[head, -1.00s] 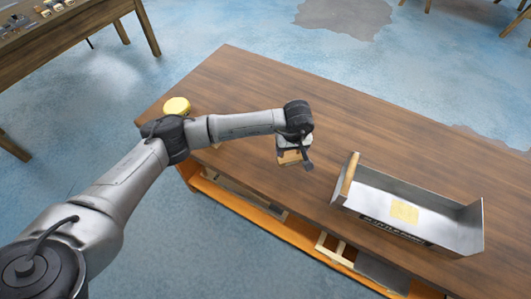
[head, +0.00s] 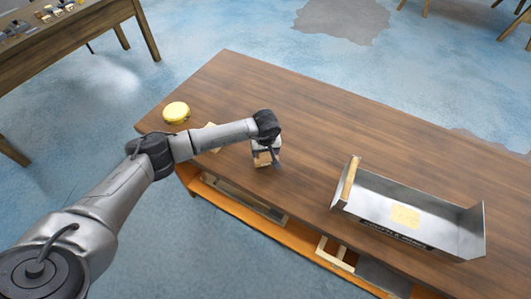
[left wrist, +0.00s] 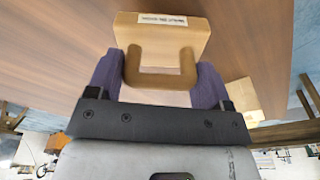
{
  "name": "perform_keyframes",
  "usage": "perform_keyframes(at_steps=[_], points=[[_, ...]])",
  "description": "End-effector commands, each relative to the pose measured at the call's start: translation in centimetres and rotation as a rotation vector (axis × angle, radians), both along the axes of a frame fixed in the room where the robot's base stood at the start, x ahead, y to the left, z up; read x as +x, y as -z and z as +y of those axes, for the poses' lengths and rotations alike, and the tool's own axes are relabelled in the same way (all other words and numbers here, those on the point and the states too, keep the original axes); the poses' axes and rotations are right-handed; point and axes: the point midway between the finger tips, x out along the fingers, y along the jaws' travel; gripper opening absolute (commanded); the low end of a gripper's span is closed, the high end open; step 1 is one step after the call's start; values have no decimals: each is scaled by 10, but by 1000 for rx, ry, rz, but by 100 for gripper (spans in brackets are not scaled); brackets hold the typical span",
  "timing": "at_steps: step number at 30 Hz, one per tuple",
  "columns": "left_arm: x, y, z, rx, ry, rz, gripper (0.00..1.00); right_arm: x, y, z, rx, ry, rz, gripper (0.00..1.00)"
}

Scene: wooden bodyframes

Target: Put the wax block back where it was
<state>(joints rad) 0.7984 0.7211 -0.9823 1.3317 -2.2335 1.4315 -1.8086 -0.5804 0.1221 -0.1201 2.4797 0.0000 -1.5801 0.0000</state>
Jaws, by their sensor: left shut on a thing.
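My left gripper (head: 266,152) is shut on a tan block with a white label, which I take to be the wax block (head: 262,160). In the left wrist view the purple fingers (left wrist: 160,78) stand on either side of the wax block (left wrist: 160,32), and its label faces the camera. It hangs over the left part of the wooden bench (head: 330,125); I cannot tell whether it touches the top. A pale block (head: 212,128) lies left of it, partly behind my arm, and also shows in the left wrist view (left wrist: 243,100). My right gripper is out of view.
A yellow round tin (head: 176,112) stands at the bench's left end. A metal tray (head: 468,232) with a wooden handle and a pale yellow square patch (head: 405,215) stands at the right. The bench's middle is clear. Another table (head: 75,42) is at upper left.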

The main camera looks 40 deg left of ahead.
Motion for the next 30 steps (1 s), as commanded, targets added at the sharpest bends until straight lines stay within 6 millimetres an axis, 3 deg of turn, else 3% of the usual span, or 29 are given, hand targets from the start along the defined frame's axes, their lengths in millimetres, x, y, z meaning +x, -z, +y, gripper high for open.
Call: perform_keyframes(at_steps=[4,16,17,24,30], points=[[0,17,-1,-1,0,0,55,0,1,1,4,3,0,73],[0,22,0,-1,0,-1,55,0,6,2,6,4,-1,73],[0,22,0,-1,0,-1,74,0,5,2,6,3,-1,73],[0,21,-1,-1,0,0,97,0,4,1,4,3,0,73],[0,21,-1,-1,0,0,99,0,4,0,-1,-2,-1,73]])
